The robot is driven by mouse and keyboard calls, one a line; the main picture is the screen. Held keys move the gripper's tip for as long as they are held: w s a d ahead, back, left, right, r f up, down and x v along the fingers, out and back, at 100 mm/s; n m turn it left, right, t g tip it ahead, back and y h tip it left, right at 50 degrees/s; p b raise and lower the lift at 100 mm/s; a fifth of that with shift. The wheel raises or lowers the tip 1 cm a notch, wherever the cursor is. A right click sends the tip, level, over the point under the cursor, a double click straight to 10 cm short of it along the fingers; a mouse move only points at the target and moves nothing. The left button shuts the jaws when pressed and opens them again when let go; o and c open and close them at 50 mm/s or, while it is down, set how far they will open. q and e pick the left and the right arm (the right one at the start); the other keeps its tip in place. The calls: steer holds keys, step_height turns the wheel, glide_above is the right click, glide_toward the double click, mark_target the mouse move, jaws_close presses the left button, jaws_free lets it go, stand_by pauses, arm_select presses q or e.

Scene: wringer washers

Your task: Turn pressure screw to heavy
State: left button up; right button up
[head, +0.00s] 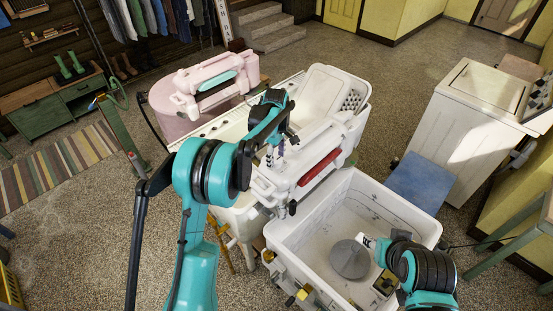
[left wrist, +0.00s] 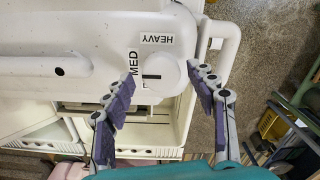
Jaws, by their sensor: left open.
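The pressure screw (left wrist: 168,76) shows in the left wrist view as a rounded white top on the wringer head, with a short black bar. HEAVY (left wrist: 157,39) and MED (left wrist: 132,61) are printed beside it; a third label is mostly hidden. My left gripper (left wrist: 160,74) is open, its purple-padded fingers on either side of the screw; contact cannot be told. In the head view my left gripper (head: 278,143) is over the near end of the white wringer (head: 315,150). My right gripper (head: 383,262) is over the square tub, its fingers unclear.
The white square tub (head: 285,243) holds a grey round disc (head: 349,259). A red bar (head: 319,168) runs along the wringer. A pink washer (head: 172,118) stands behind left, a white cabinet (head: 456,125) to the right. Open floor lies at left.

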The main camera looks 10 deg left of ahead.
arm_select(q)
steer(key=shift+s+f, duration=0.15)
steer(key=shift+f, duration=0.4)
steer(key=c, duration=1.2)
steer(key=shift+o, duration=0.2)
